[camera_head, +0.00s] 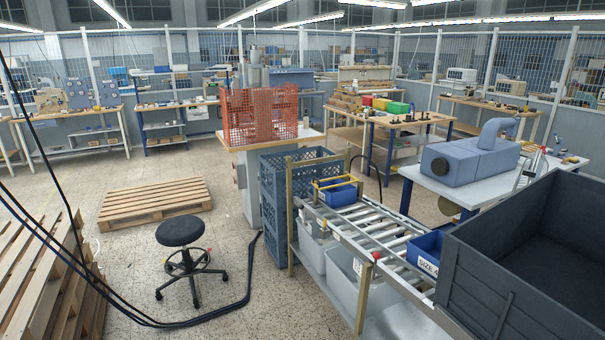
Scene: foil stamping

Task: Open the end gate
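A roller conveyor (368,218) runs from the middle of the head view toward the lower right. At its far end is a yellow bar frame (318,186), which looks like the end gate. It sits around a small blue bin (341,196) on the rollers. Whether the frame is open or closed is too small to tell. A second blue bin (427,262) with a white size label stands at the near end of the rollers. Neither of my grippers shows in this view.
A large dark grey crate (478,262) blocks the lower right. Stacked blue crates (273,195) stand left of the conveyor's far end, near a machine with an orange mesh guard (258,118). A stool (180,232), wooden pallet (155,202) and black cables (205,318) occupy the left floor.

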